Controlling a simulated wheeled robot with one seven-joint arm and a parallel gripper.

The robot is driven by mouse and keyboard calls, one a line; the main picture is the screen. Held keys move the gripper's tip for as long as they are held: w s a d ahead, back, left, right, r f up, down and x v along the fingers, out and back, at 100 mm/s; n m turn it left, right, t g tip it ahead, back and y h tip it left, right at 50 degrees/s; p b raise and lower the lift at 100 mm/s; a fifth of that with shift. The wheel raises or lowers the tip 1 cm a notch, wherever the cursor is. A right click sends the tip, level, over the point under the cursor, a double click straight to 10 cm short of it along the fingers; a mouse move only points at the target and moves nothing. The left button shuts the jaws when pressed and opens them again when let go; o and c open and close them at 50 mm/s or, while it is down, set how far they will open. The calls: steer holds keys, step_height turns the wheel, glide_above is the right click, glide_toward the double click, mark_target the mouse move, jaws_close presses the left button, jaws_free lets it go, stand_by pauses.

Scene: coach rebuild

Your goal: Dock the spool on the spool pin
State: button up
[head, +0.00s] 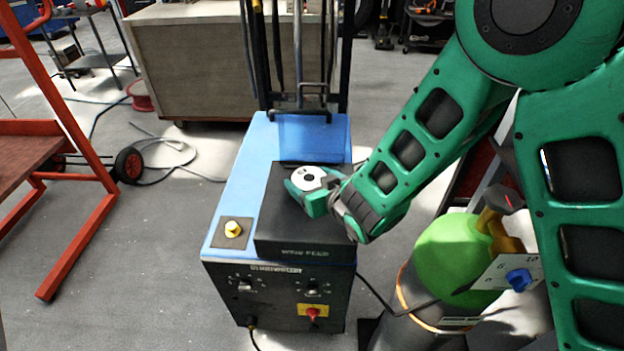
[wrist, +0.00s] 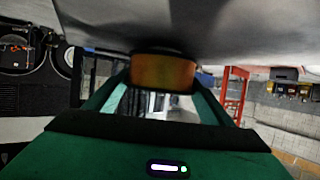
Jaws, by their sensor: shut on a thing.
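The spool (head: 308,178) is a small round thing with a white top and a dark centre hole. My gripper (head: 310,188) is shut on it, one green finger showing on its near left side. In the wrist view the spool's orange-brown side (wrist: 163,73) sits between the two green fingers. In the head view the spool appears over the black wire feed box; its height above the box is hard to tell. A yellow peg (head: 233,229), which looks like the spool pin, stands upright on a dark square plate at the left of the blue machine's top, apart from the spool.
The black wire feed box (head: 300,238) rises on the blue machine (head: 235,190), beside the peg. Upright bars and a handle (head: 300,108) stand behind. A green-topped gas cylinder (head: 445,255) is at the right. A red frame (head: 80,240) stands at the left, with open floor between.

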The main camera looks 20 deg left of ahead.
steer(key=shift+f, duration=0.45)
steer(key=o, duration=1.2)
steer(key=shift+s, duration=0.1)
